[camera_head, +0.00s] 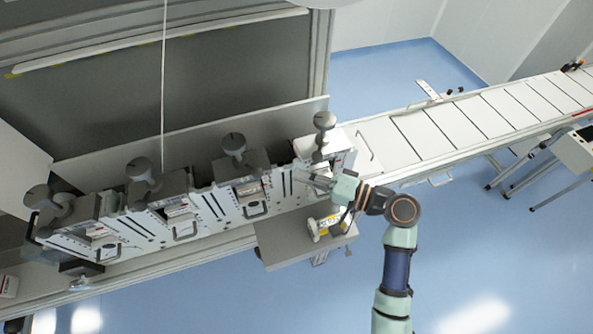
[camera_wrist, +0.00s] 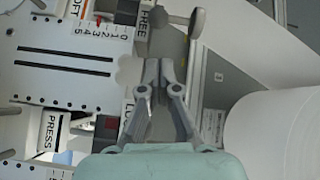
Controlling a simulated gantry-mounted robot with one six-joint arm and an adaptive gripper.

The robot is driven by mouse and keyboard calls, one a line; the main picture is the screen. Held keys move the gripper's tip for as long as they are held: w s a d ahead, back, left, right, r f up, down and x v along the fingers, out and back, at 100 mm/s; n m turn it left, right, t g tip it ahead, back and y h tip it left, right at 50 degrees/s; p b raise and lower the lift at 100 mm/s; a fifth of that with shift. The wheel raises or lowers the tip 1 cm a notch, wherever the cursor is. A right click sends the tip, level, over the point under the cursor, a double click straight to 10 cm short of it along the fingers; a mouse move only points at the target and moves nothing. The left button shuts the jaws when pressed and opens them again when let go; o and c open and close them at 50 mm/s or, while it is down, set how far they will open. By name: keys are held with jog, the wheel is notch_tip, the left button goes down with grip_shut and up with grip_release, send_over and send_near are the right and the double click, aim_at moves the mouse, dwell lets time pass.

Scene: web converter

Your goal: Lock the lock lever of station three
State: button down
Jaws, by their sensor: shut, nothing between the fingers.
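Station three shows its "THREE" label (camera_wrist: 150,17) on the white panel at the top of the wrist view. A grey lever-like part with a rounded end (camera_wrist: 197,22) sticks out beside this label; I cannot tell for certain that it is the lock lever or how it is set. A partly covered label starting with "LO" (camera_wrist: 128,108) lies left of my fingers. My gripper (camera_wrist: 160,66) is shut and empty, its fingertips just below the lever-like part in the picture; contact cannot be told. In the head view my gripper (camera_head: 325,181) is at the right end of the station row.
Several dark round-topped knobs (camera_head: 139,168) stand along the station row. A small shelf (camera_head: 290,243) with a yellow-marked device (camera_head: 328,226) lies below my gripper. A white roll (camera_wrist: 275,135) is close on the right in the wrist view. The blue floor in front is free.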

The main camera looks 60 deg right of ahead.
send_near(247, 166)
jog(key=w+d, duration=0.1)
jog(key=w, duration=0.3)
jog(key=shift+w+d+p, duration=0.2)
jog(key=shift+p, duration=0.2)
jog(key=shift+s, duration=0.1)
